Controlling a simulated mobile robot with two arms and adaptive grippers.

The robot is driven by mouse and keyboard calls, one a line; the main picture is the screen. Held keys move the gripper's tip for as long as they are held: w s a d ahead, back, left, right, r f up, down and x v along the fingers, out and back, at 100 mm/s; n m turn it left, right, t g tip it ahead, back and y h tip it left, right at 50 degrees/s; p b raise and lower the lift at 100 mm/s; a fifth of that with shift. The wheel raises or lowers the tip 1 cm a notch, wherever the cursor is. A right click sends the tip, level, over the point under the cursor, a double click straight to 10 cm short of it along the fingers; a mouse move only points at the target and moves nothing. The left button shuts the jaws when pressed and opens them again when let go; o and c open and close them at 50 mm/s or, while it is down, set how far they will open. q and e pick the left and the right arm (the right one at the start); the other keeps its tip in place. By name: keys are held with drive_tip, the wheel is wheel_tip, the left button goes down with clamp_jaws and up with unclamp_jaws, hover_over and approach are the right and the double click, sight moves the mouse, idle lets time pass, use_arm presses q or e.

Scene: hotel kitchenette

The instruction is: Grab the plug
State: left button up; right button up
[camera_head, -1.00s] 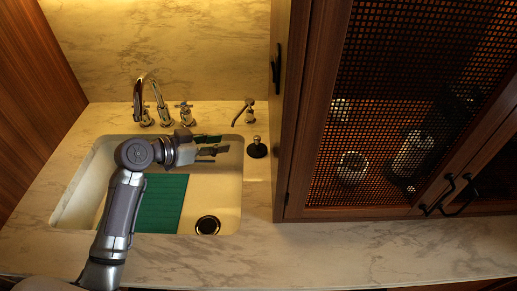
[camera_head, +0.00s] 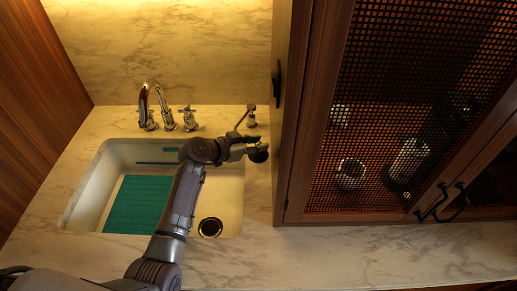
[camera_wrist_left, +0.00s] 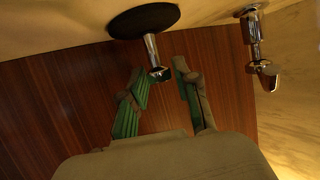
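The plug (camera_head: 258,155) is a dark round disc with a shiny metal stem, on the counter just right of the sink. In the left wrist view its black disc (camera_wrist_left: 143,20) is at the top, with the stem pointing down into the picture. My left gripper (camera_head: 251,147) is at the plug and partly covers it in the head view. In the wrist view the green-padded fingers of the gripper (camera_wrist_left: 161,75) are open, with the stem's knob between their tips and gaps visible on both sides. My right gripper is not in view.
The sink (camera_head: 228,190) holds a green mat (camera_head: 137,204) and a drain (camera_head: 210,227). A faucet (camera_head: 146,108) and handles stand behind it. A metal dispenser (camera_head: 250,119) is just behind the plug. A wooden cabinet (camera_head: 291,150) rises close on the right.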

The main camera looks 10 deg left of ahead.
use_arm(q)
drive_tip(key=shift+w+d+f, duration=0.2)
drive_tip(key=shift+w, duration=0.1)
drive_tip(key=shift+s, duration=0.1)
clamp_jaws()
drive_tip(key=shift+r, duration=0.1)
